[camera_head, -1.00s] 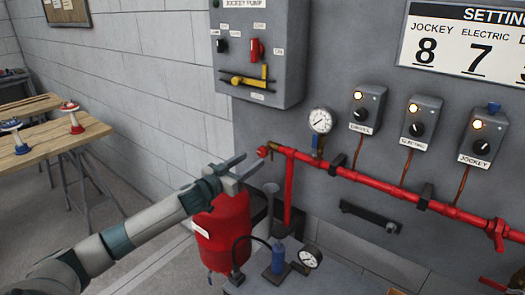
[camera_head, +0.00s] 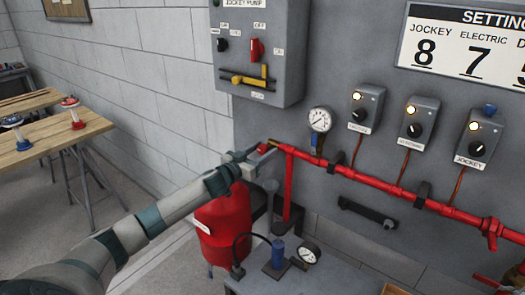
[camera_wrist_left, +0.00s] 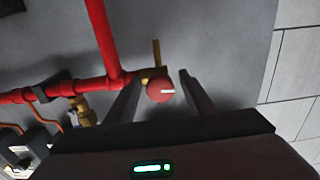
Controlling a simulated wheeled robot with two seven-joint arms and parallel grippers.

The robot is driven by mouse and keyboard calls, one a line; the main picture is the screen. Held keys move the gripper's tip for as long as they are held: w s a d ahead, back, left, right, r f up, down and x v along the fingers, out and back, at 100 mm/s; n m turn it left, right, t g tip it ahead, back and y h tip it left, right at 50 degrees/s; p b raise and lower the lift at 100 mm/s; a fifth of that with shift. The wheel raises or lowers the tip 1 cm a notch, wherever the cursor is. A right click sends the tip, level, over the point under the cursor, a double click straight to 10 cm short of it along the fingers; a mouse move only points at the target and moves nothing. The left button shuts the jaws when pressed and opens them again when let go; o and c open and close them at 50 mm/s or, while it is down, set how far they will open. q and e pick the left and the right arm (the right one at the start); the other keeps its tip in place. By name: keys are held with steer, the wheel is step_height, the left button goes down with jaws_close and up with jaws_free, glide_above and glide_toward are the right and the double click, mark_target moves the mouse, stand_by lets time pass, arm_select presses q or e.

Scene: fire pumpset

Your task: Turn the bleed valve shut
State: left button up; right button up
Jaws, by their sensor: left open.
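The bleed valve sits at the left end of the red pipe (camera_head: 375,177). In the left wrist view its round red knob (camera_wrist_left: 160,90) has a white mark pointing right, with brass fittings beside it. My left gripper (camera_head: 262,153) is open at the pipe end. In the left wrist view its two fingers (camera_wrist_left: 158,92) stand on either side of the knob, with a gap to the right finger. I cannot tell whether the left finger touches it. In the head view the gripper partly hides the knob. My right gripper is not clearly in view.
A pressure gauge (camera_head: 320,119) stands above the pipe. The grey jockey pump box (camera_head: 258,50) hangs above left. A red tank (camera_head: 224,222) stands below the gripper. Several control boxes with dials line the wall to the right. A wooden bench (camera_head: 40,142) is far left.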

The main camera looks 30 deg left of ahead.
arm_select(q)
steer(key=c, duration=1.1)
steer(key=shift+o, duration=0.2)
steer(key=shift+m, duration=0.3)
steer(key=m, duration=0.7)
steer(key=shift+a+m, duration=0.1)
steer(key=shift+m, duration=0.2)
steer(key=m, duration=0.4)
steer(key=shift+b, duration=0.35)
steer(key=m, duration=0.4)
steer(key=shift+m, duration=0.3)
steer(key=shift+o, duration=0.2)
